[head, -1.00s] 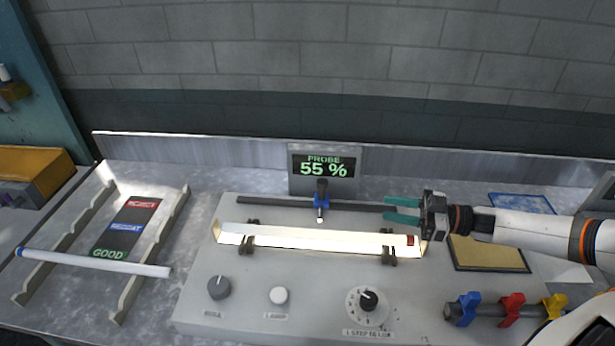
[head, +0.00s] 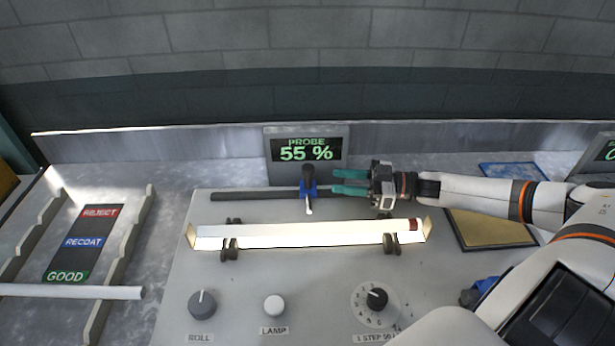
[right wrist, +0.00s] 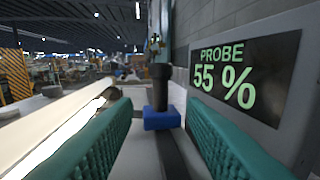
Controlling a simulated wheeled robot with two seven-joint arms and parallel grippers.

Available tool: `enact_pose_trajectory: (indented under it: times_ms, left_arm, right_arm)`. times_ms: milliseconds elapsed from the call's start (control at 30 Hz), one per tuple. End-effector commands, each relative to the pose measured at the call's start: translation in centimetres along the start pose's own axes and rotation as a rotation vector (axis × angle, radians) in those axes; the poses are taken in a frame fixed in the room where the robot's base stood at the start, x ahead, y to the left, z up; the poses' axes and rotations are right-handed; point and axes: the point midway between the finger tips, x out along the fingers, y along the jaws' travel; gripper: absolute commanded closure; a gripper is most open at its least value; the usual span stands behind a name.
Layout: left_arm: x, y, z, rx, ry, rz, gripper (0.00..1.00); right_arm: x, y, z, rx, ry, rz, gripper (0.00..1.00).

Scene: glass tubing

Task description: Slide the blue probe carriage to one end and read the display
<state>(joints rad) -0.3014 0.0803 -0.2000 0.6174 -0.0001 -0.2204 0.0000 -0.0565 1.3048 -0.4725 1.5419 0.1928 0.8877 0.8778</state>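The blue probe carriage (head: 309,190) sits on the dark rail (head: 240,196) near its middle, with a dark post on top and a pale tip pointing down toward the lit glass tube (head: 300,234). The display (head: 306,150) behind it reads PROBE 55 %. My right gripper (head: 350,182) has its teal fingers apart just right of the carriage, pointing at it. In the right wrist view the carriage (right wrist: 161,118) stands ahead between the open fingers (right wrist: 155,140), and nothing is gripped. The display (right wrist: 240,78) also reads 55 % there. My left gripper is not in view.
A panel below the tube has a ROLL knob (head: 202,303), a LAMP button (head: 274,305) and a step dial (head: 376,298). A rack labelled REJECT, RECOAT and GOOD (head: 83,242) with a white tube (head: 70,291) is at left. A tan pad (head: 490,230) lies right.

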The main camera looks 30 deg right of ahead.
Motion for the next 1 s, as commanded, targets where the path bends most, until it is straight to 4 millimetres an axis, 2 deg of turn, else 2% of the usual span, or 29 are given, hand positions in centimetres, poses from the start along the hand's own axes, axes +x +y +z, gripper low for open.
enact_pose_trajectory:
  times_ms: [33,200,400,600,833,1000]
  left_arm:
    - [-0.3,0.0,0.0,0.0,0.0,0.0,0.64]
    - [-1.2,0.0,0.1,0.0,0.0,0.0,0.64]
    - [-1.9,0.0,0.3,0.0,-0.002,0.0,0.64]
    - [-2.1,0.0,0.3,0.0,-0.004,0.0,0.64]
    - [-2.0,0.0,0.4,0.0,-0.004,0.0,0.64]
    - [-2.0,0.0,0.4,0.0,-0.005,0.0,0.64]
  right_arm:
    - [1.2,0.0,0.4,-0.002,-0.009,0.0,0.62]
    - [4.7,0.0,0.5,-0.001,-0.008,0.001,0.62]
    - [7.5,0.0,0.3,0.0,-0.003,-0.001,0.62]
    - [8.5,0.0,0.2,-0.001,-0.001,0.0,0.62]
    - [8.5,0.0,0.1,0.0,0.0,0.0,0.62]
    - [8.5,0.0,0.1,0.0,0.0,0.0,0.88]
